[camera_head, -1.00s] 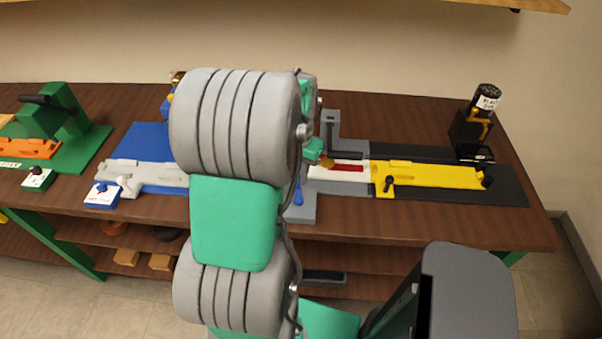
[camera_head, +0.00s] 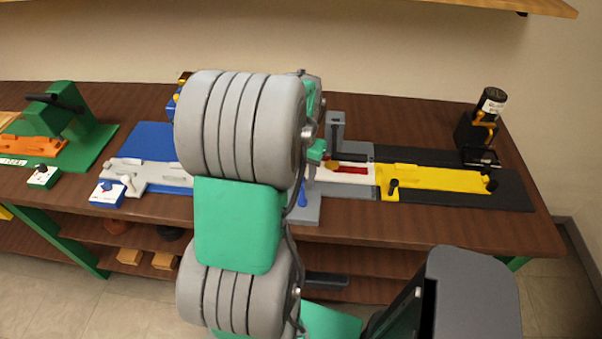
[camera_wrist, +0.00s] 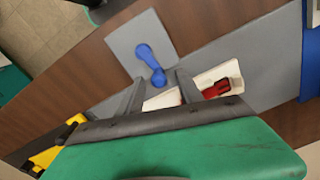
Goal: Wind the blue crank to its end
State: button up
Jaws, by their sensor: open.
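The blue crank (camera_wrist: 150,58) lies on a grey square plate in the wrist view, with a rounded end up and a second rounded end low. In the head view, part of the blue crank (camera_head: 302,194) shows beside my arm, which hides the rest. My gripper (camera_wrist: 159,79) is open in the wrist view. Its two dark fingertips appear on either side of the crank's lower end. I cannot tell the height gap or whether they touch. The head view mostly hides my gripper behind my arm.
A white channel with a red piece (camera_wrist: 216,88) lies beside the fingers. A yellow slide fixture (camera_head: 440,179) stands to the right, with a black holder (camera_head: 474,132) behind. A blue-based grey fixture (camera_head: 150,142) and a green press (camera_head: 62,112) stand left.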

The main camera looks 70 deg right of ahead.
aim_at(302, 177)
notch_tip(302, 177, up, 8)
jog(key=shift+f+b, duration=0.1)
jog(key=shift+b, duration=0.5)
jog(key=shift+s, duration=0.1)
